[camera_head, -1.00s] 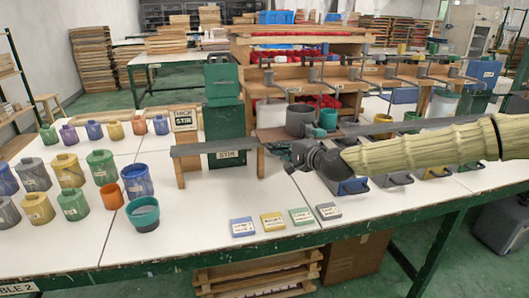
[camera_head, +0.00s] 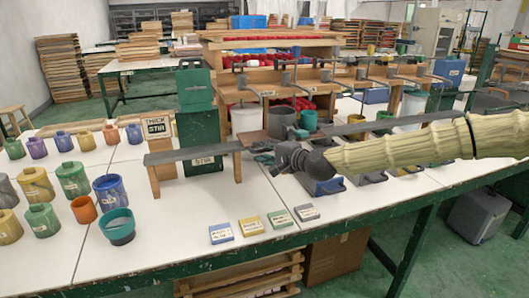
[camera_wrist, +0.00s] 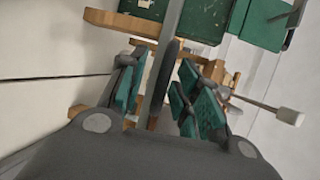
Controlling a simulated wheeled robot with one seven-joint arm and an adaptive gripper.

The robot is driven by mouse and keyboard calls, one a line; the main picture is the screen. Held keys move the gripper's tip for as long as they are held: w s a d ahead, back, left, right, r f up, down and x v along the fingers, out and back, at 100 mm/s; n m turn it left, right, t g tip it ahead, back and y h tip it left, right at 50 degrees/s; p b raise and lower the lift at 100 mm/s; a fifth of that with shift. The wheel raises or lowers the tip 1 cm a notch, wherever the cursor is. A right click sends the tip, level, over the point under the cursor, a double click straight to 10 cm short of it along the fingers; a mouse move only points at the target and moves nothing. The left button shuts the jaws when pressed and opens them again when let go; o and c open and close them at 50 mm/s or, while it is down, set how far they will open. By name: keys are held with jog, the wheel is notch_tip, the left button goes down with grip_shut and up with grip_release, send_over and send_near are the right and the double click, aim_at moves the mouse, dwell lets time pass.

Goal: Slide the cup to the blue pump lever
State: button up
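My gripper (camera_head: 264,157) is over the table beside the long grey rail (camera_head: 195,153), left of the pump levers. In the wrist view my gripper (camera_wrist: 162,95) has its green-padded fingers apart, with a grey bar and a dark rounded piece showing between them. I cannot tell whether they touch. A dark cup with a teal rim (camera_head: 117,226) stands at the front left. Which cup is meant is unclear.
Several coloured paint pots (camera_head: 109,190) stand at the left. Four small labelled blocks (camera_head: 250,226) lie near the front edge. The white table (camera_head: 180,225) is clear between pots and blocks.

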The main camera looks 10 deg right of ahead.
jog(key=shift+r, duration=0.1)
jog(key=v, duration=1.2)
dwell(0.4)
